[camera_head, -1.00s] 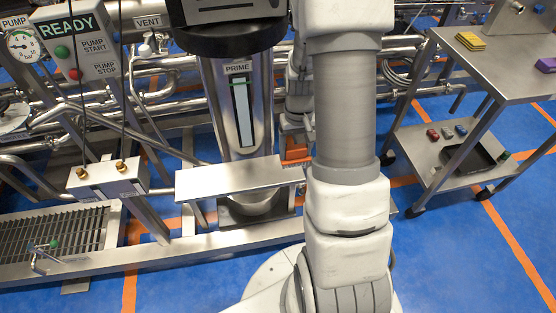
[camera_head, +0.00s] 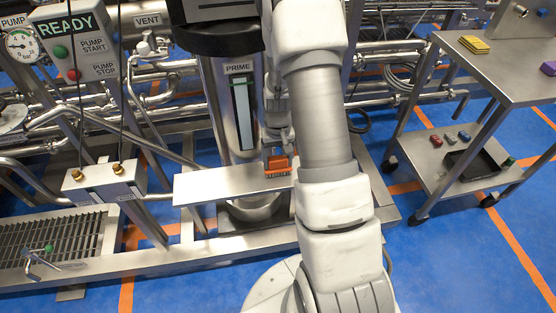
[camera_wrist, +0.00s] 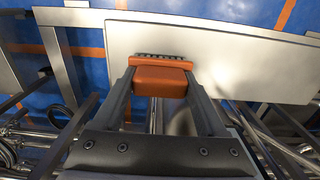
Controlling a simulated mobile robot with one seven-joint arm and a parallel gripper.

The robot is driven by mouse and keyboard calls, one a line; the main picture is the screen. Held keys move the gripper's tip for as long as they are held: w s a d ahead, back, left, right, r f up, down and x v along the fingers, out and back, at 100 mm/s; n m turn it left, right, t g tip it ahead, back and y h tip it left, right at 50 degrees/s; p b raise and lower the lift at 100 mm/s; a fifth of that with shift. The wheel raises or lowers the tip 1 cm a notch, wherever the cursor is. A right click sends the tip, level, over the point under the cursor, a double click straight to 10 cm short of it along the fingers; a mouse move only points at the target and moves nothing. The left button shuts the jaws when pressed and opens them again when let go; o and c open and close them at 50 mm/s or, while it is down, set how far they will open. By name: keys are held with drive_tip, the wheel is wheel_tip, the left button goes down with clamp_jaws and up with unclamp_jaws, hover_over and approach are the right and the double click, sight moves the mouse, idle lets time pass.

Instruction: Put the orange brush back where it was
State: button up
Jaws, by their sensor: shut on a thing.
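The orange brush (camera_head: 277,164) is between the fingers of my gripper (camera_head: 277,153), at the right end of a flat metal shelf (camera_head: 225,184) in front of the pump column. In the wrist view the brush (camera_wrist: 160,80) is gripped between both fingertips (camera_wrist: 160,84), its dark bristles showing along its far edge. It overlaps the near edge of the metal shelf (camera_wrist: 230,60) there. I cannot tell whether it touches the shelf. The rest of the shelf top is bare.
The PRIME column (camera_head: 241,105) stands just behind the shelf. A steel cart (camera_head: 490,75) at the right carries yellow and purple sponges on top, with a black tray (camera_head: 474,160) and small items below. Pipes run behind. A floor grate (camera_head: 50,240) lies at lower left.

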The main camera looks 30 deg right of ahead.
drive_tip(key=shift+f, duration=0.15)
drive_tip(key=o, duration=1.2)
drive_tip(key=shift+o, duration=0.2)
